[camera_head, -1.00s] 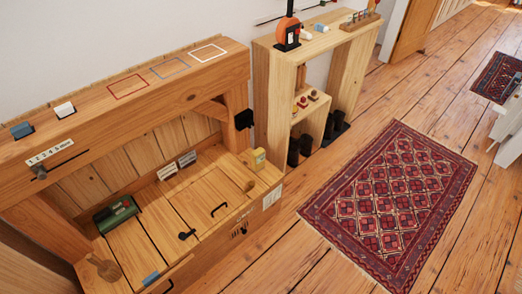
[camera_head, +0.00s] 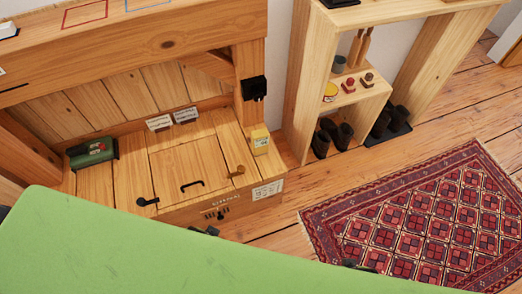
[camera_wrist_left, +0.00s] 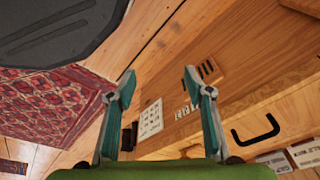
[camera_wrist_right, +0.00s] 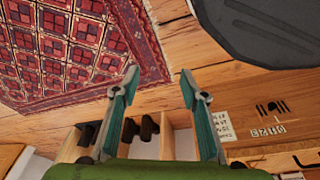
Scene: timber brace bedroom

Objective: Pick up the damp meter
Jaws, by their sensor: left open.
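My right gripper (camera_wrist_right: 158,82) is open and empty, above the floor between rug and shelf. A large green arm part of mine covers the bottom of the head view.
A green cylindrical thing (camera_head: 92,152) lies at the chest's left end. Two small cards (camera_head: 172,119) stand at its back. A black box (camera_head: 254,88) is on the post behind the yellow device. A wooden shelf (camera_head: 303,90) with boots stands right. A red rug (camera_head: 430,215) covers the floor.

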